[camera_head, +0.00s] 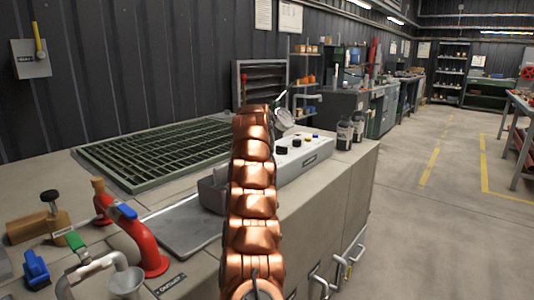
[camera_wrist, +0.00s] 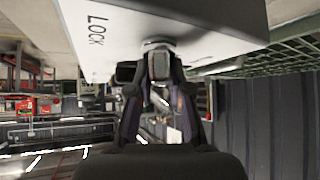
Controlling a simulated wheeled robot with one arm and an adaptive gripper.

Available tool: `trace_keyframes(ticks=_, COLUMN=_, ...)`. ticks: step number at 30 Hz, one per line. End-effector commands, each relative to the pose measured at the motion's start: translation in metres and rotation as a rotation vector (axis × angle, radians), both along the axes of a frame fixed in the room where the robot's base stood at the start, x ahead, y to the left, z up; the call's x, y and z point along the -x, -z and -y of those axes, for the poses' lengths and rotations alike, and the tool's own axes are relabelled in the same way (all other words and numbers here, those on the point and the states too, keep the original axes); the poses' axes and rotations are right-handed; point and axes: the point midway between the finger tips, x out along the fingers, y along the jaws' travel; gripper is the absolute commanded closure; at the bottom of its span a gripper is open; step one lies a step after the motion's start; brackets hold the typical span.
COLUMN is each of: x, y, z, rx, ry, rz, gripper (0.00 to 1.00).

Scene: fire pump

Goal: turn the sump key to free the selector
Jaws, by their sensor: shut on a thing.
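A grey-white control box (camera_head: 300,160) with several small knobs stands on the bench in the head view. I cannot tell which knob is the selector. My copper arm crosses in front of the box and hides part of it. In the wrist view a pale panel face (camera_wrist: 190,28) printed LOCK is close overhead. My gripper (camera_wrist: 159,68) is directly at that face, its two dark fingers shut on a small part at a round metal fitting, apparently the sump key (camera_wrist: 160,65). The fingers hide much of it, so its turn angle is unclear.
A green grating (camera_head: 150,152) lies behind the box. A red pipe (camera_head: 150,250) with a blue handle and a metal funnel (camera_head: 127,284) stand at the left front. Dark bottles (camera_head: 345,134) stand at the bench's right end. The floor to the right is clear.

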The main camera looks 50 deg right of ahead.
Motion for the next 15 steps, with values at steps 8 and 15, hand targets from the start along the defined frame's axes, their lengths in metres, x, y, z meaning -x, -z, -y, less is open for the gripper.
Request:
trace_keyframes(ticks=8, x=0.0013, y=0.0011, z=0.0006, rx=-0.002, ry=-0.045, rz=-0.002, gripper=1.0)
trace_keyframes(ticks=15, x=0.0013, y=0.0008, z=-0.0001, rx=-0.003, ry=-0.086, rz=-0.002, gripper=1.0)
